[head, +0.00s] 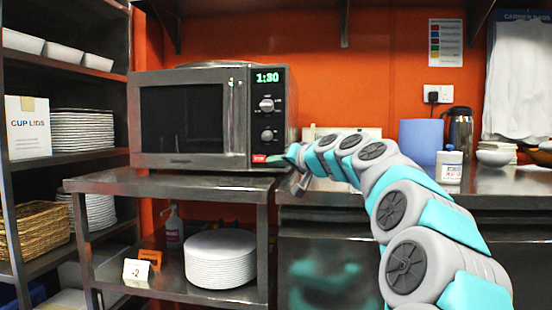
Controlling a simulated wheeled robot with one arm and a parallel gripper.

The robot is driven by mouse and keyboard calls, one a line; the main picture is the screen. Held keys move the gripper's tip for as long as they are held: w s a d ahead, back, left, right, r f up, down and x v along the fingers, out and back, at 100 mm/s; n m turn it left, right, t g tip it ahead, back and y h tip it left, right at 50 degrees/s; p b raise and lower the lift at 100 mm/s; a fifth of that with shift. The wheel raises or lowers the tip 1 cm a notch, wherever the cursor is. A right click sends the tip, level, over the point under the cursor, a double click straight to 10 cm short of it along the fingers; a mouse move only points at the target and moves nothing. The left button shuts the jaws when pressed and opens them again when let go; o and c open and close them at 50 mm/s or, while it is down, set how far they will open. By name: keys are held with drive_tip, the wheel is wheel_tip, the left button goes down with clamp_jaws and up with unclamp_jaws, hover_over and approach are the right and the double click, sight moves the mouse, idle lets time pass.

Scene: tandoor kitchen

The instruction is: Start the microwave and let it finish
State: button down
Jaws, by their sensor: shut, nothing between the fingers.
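The microwave (184,118) stands on a steel shelf at the left centre, with its door shut and its window dark. Its display (268,77) reads 1:30 in green. Below the display are two round knobs (267,104), and a small red button (259,158) sits at the bottom of the control panel. My gripper (284,159) is shut and empty, at the panel's lower right corner, just right of the red button. I cannot tell whether its tip touches the microwave. My arm reaches in from the lower right.
The steel shelf (168,184) holds the microwave above a stack of white plates (220,258). The steel counter (510,185) on the right carries a blue roll (421,142), a flask (459,130) and a white tub (449,165). A storage rack (70,160) stands at the left.

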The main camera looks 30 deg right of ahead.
drive_tip(key=shift+w+d+p, duration=0.3)
drive_tip(key=shift+w+d, duration=0.4)
drive_tip(key=shift+w, duration=0.35)
drive_tip(key=shift+w+d+p, duration=0.3)
drive_tip(key=shift+w+d, duration=0.4)
drive_tip(key=shift+w, duration=0.35)
drive_tip(key=shift+w, duration=0.15)
idle(0.3)
drive_tip(key=shift+w+d, duration=0.2)
